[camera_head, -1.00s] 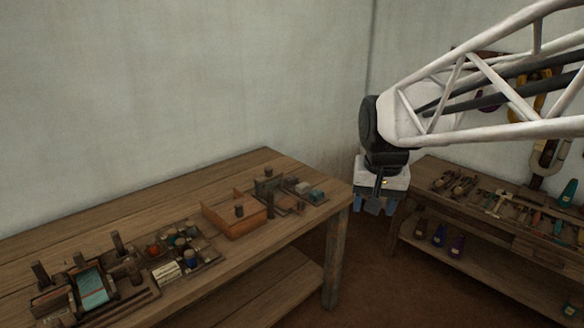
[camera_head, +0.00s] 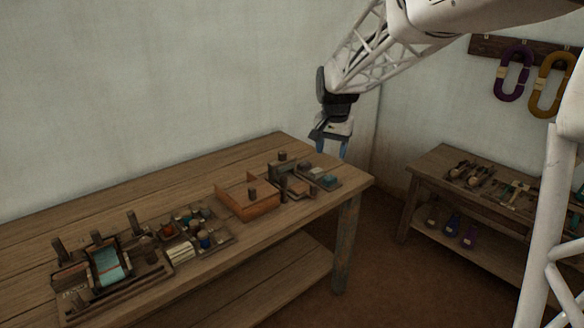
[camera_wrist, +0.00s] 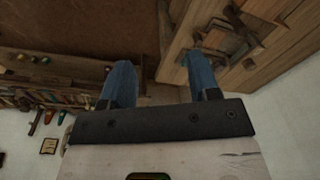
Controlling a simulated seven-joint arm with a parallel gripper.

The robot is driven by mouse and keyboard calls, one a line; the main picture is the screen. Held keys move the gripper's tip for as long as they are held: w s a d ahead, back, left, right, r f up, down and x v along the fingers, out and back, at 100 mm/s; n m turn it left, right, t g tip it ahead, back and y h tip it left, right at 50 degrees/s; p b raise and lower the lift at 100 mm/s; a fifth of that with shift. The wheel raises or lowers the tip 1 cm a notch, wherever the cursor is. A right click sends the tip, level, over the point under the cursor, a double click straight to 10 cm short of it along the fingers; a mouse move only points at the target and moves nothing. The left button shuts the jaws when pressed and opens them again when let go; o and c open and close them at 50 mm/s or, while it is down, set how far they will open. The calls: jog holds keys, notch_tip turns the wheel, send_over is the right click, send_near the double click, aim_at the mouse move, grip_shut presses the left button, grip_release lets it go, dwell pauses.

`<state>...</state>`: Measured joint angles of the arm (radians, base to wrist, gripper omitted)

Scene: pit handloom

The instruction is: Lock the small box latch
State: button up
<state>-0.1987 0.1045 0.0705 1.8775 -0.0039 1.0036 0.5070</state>
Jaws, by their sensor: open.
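A small open wooden box (camera_head: 262,209), orange-brown, sits towards the right end of the long bench in the head view.
A dark wooden fixture with posts (camera_head: 283,169) and a small tray of blocks (camera_head: 329,184) stand right of the box. Left are a tray of coloured spools (camera_head: 190,230) and a small loom-like frame (camera_head: 107,262). A second bench (camera_head: 440,160) with tools stands at right.

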jog(key=w+a+f, duration=0.6)
jog(key=w+a, duration=0.1)
jog(key=w, duration=0.4)
jog(key=m+g, duration=0.1)
jog(key=m, duration=0.1)
send_over(283, 177)
notch_tip(283, 177, down, 9)
jog(key=shift+d+r, duration=0.1)
jog(key=shift+r, duration=0.05)
jog(key=shift+s, duration=0.1)
jog(key=shift+f, duration=3.95)
jog(key=shift+c, duration=0.3)
jog(key=c, duration=0.9)
jog(key=shift+o, duration=0.2)
